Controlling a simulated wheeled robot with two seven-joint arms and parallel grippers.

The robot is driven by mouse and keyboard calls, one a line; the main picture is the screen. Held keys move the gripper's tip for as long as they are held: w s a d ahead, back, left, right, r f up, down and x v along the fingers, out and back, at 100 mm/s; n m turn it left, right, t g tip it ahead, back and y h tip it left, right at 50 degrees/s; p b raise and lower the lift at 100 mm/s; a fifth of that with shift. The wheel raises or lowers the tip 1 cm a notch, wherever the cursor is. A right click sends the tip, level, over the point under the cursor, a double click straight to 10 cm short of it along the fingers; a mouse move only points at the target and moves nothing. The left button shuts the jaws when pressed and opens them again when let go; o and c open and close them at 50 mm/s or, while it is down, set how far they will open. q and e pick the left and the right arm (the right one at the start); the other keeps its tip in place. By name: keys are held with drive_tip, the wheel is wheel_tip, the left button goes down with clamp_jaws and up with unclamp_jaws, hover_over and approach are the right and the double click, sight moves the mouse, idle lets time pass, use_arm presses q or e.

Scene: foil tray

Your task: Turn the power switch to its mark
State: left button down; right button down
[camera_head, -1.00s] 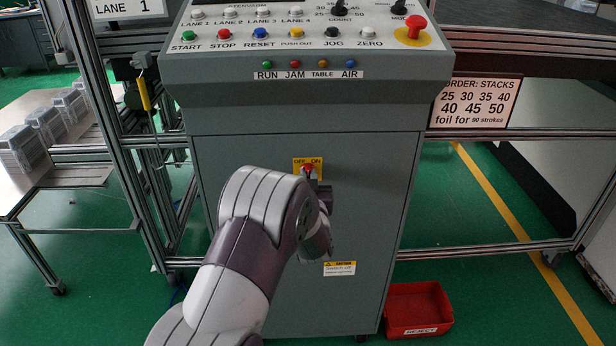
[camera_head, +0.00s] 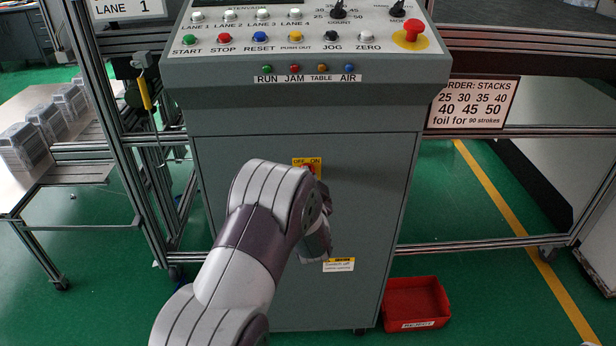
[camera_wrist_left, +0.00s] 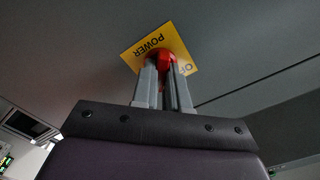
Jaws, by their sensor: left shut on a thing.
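The power switch is a red knob on a yellow plate (camera_head: 315,160) marked OFF and ON, on the grey front of the cabinet (camera_head: 365,200). In the left wrist view the red knob (camera_wrist_left: 161,56) sits between the fingertips of my left gripper (camera_wrist_left: 163,68), which is shut on it. The yellow plate (camera_wrist_left: 150,42) reads POWER there, with part of OFF beside it. In the head view my left arm hides most of the gripper and the lower part of the switch. The knob's exact angle and the mark are hidden. My right gripper is not in view.
Above is a sloped panel with buttons, lamps and a red emergency knob (camera_head: 411,31). A caution label (camera_head: 339,265) is low on the cabinet door. A red reject bin (camera_head: 416,303) stands on the floor at right. Metal frame rails flank the cabinet.

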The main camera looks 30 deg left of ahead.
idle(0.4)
use_arm(q)
drive_tip(key=c, duration=1.1)
unclamp_jaws()
drive_tip(key=shift+c, duration=0.2)
drive_tip(key=v, duration=1.2)
drive_tip(key=shift+s+d, duration=0.2)
drive_tip(key=shift+s, duration=0.1)
drive_tip(key=shift+f, duration=0.1)
